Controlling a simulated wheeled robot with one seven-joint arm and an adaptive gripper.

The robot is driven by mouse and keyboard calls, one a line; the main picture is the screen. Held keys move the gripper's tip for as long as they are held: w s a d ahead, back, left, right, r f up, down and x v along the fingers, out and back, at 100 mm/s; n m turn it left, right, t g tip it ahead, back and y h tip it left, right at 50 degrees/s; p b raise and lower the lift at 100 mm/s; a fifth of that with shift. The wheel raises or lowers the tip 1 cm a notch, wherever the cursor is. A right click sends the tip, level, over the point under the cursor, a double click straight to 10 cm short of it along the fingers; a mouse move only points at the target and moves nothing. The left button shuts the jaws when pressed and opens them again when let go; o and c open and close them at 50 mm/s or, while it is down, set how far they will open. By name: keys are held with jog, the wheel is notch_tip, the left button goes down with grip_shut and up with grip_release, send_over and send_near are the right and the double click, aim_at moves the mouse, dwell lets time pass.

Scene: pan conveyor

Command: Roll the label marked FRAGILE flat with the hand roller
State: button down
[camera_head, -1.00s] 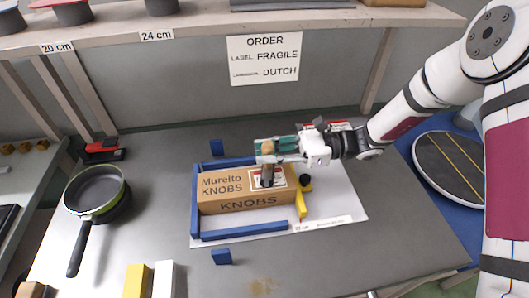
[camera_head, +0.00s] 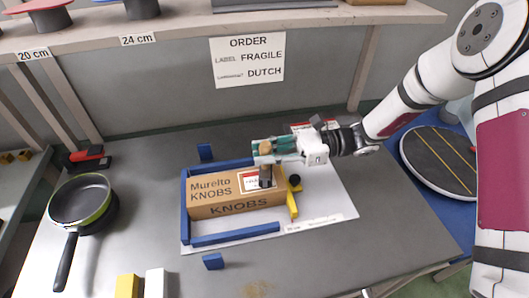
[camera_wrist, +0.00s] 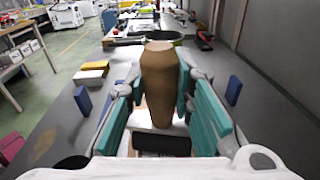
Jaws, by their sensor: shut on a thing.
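My gripper (camera_head: 272,147) is shut on the upright wooden handle of the hand roller (camera_head: 265,148). The handle fills the middle of the wrist view (camera_wrist: 160,75), between teal fingers, with the dark roller below it. The label is on top of the cardboard box marked Murelto KNOBS (camera_head: 225,197). Its wording is too small to read. Whether the roller touches the label is unclear.
Blue bars (camera_head: 235,235) frame the box on a white board (camera_head: 325,208), with a yellow piece (camera_head: 292,204) at its right. A pan (camera_head: 80,203) stands at the left. A blue block (camera_head: 213,261) lies in front. An order sheet (camera_head: 247,62) reads FRAGILE, DUTCH.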

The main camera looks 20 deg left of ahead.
jog(key=shift+x, duration=1.2)
jog(key=shift+s+r+p, duration=0.1)
jog(key=shift+p, duration=0.2)
jog(key=shift+x, duration=1.1)
jog(key=shift+d, duration=0.1)
jog(key=shift+v, duration=1.15)
jog(key=shift+d, duration=0.1)
jog(key=shift+b+v, duration=0.3)
jog(key=shift+v, duration=0.85)
jog(key=shift+a, duration=0.25)
